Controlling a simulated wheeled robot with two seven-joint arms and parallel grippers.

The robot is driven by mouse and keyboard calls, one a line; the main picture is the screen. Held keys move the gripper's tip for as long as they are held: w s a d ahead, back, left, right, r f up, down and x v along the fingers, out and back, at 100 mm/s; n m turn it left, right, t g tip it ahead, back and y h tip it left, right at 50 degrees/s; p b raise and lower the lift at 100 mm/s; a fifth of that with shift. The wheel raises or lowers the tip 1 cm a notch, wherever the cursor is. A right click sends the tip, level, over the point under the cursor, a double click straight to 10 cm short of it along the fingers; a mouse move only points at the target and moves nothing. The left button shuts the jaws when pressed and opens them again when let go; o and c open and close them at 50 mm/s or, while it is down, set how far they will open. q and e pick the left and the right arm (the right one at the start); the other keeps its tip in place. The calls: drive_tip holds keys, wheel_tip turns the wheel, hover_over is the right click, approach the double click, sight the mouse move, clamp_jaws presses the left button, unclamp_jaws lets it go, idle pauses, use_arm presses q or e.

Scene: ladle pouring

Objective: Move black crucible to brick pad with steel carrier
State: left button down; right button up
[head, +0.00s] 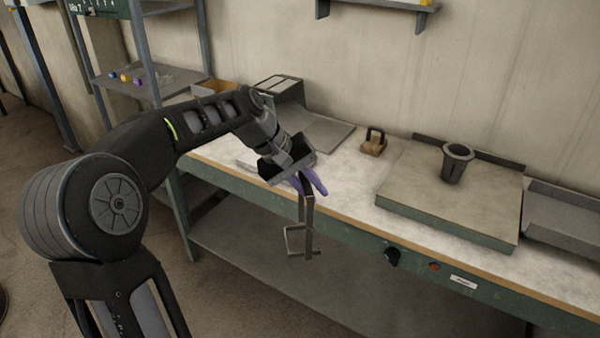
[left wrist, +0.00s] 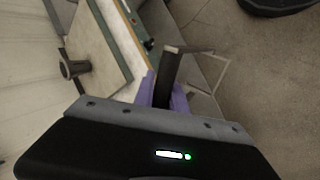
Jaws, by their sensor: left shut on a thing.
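The black crucible (head: 452,170), a dark tapered cup with a wide rim, stands upright on a raised grey slab with green sides (head: 415,195) at the right of the bench. It also shows in the left wrist view (left wrist: 72,69). My left gripper (head: 311,184), with purple fingers, is shut on the steel carrier (head: 309,222). The carrier hangs down with its square frame in front of the bench's front edge, empty and well left of the crucible. I cannot tell for certain which surface is the brick pad. My right gripper is not in view.
A brown block with a dark handle (head: 374,142) stands left of the slab. A flat grey plate (head: 325,131) lies behind my gripper. A grey tray (head: 565,212) is at the far right. A lower shelf (head: 270,270) is below.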

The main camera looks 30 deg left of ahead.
use_arm(q)
drive_tip(key=w+d+f+m+g+h, duration=0.1)
drive_tip(key=d+f+m+g, duration=0.3)
drive_tip(key=d+f+m, duration=0.4)
drive_tip(key=d+f, duration=0.4)
drive_tip(key=f, duration=0.2)
drive_tip(key=shift+d+g+h, duration=0.3)
drive_tip(key=shift+d+h, duration=0.05)
drive_tip(key=shift+h, duration=0.05)
